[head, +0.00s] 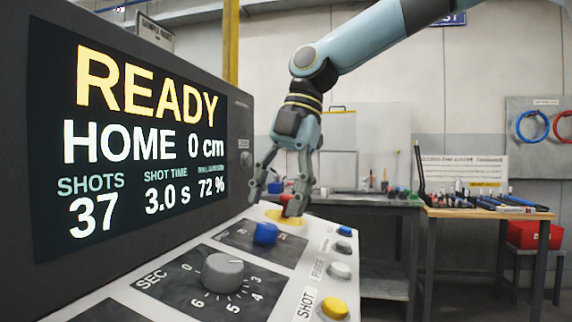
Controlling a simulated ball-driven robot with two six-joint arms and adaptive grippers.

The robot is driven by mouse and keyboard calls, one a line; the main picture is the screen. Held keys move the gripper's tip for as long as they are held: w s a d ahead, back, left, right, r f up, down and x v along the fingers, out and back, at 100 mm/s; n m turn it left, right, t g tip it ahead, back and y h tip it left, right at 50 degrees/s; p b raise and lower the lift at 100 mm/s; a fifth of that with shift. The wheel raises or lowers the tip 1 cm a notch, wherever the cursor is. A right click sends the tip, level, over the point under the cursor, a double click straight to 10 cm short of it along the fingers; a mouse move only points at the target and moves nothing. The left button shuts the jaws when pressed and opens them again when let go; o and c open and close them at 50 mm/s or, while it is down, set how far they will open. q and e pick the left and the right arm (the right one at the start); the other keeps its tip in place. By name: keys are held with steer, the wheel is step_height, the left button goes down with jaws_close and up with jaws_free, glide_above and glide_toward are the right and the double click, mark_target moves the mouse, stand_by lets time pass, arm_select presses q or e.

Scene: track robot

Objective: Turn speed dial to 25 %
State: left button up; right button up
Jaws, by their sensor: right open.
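A control panel slopes away below the dark display. A grey dial (222,271) marked SEC, with a 0 to 6 scale, is nearest. Beyond it is a blue dial (265,233) on a dark plate (240,240); its label is too small to read, so I cannot tell whether it is the speed dial. My right gripper (276,202) points down, open, above the panel's far end and beyond the blue dial. A yellow round patch (285,217) lies below its fingers. No touch shows. My left gripper is out of view.
The display (130,140) reads READY, HOME 0 cm, 37 shots, 3.0 s and 72 %. Blue, white and yellow buttons (335,308) line the panel's right edge, the nearest labelled SHOT. A tool-covered workbench (485,213) stands behind, right.

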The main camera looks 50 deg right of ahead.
steer(key=v, duration=0.7)
steer(key=shift+r, duration=0.3)
steer(key=shift+s+d, duration=0.1)
steer(key=shift+d, duration=0.05)
steer(key=shift+f, duration=0.1)
